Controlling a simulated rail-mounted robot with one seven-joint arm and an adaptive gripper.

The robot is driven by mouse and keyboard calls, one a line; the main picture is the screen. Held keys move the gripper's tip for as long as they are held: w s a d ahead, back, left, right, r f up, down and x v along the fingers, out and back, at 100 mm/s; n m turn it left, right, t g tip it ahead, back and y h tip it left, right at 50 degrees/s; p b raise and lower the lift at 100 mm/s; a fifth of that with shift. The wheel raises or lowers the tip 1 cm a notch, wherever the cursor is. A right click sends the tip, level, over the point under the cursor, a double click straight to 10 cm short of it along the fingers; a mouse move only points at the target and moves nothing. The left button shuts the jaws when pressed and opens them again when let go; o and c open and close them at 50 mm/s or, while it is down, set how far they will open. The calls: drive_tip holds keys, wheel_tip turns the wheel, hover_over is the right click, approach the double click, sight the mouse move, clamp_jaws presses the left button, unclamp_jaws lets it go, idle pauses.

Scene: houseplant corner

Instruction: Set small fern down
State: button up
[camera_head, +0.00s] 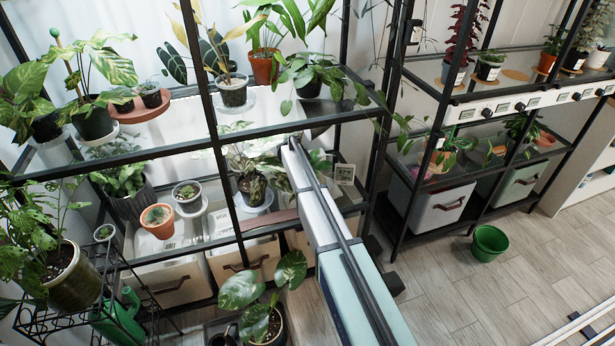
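I cannot pick out the small fern for certain. A small bushy green plant in a dark pot (488,67) stands on the upper board of the right rack. Green leaves (319,164) show just right of the far end of my arm, but their pot is hidden.
A leafy plant in a dark pot (253,188) stands on a saucer left of my arm. A terracotta pot (158,221) and a grey pot (187,196) stand further left. A green bucket (489,243) is on the floor, with open floor around it. Black rack posts stand close to my arm.

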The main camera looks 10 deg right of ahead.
drive_tip(key=shift+f, duration=0.2)
idle(0.4)
drive_tip(key=o, duration=1.3)
drive_tip(key=shift+o, duration=0.2)
drive_tip(key=shift+r, duration=0.1)
drive_tip(key=shift+p+v, duration=1.2)
drive_tip(key=shift+v, duration=1.4)
drive_tip(key=shift+s+d, duration=0.25)
drive_tip(key=shift+s, duration=1.75)
drive_tip(key=shift+s+d, duration=0.25)
drive_tip(key=shift+s, duration=1.75)
drive_tip(key=shift+s+d, duration=0.25)
drive_tip(key=shift+s, duration=1.75)
